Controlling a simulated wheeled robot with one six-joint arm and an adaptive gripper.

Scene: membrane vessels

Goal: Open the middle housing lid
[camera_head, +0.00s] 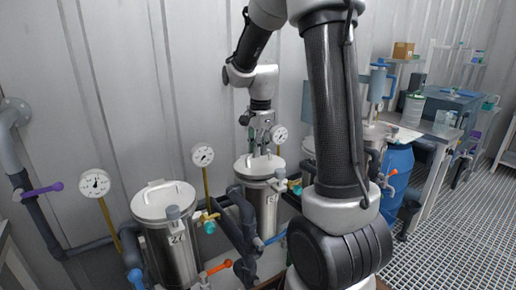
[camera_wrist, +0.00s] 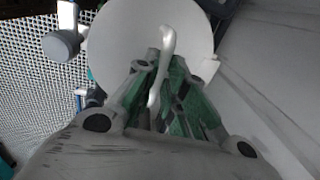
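The middle vessel (camera_head: 262,207) is a steel cylinder with a round pale lid (camera_head: 244,172). The lid looks flat and seated on the vessel. My gripper (camera_head: 260,150) points down at it from above. In the wrist view the lid is a pale disc (camera_wrist: 118,38) with a curved bar handle (camera_wrist: 167,40) across it. My gripper fingers (camera_wrist: 164,62) lie close on both sides of the handle and appear shut on it. The lower end of the handle runs back between the fingers, and the exact contact is partly hidden.
The left vessel (camera_head: 178,257) has its lid (camera_head: 150,205) on. Pressure gauges (camera_head: 95,183) (camera_head: 203,155), dark pipes and coloured valve handles crowd around the vessels. The corrugated wall (camera_head: 120,90) is close behind. A blue barrel (camera_head: 398,180) and a workbench stand right.

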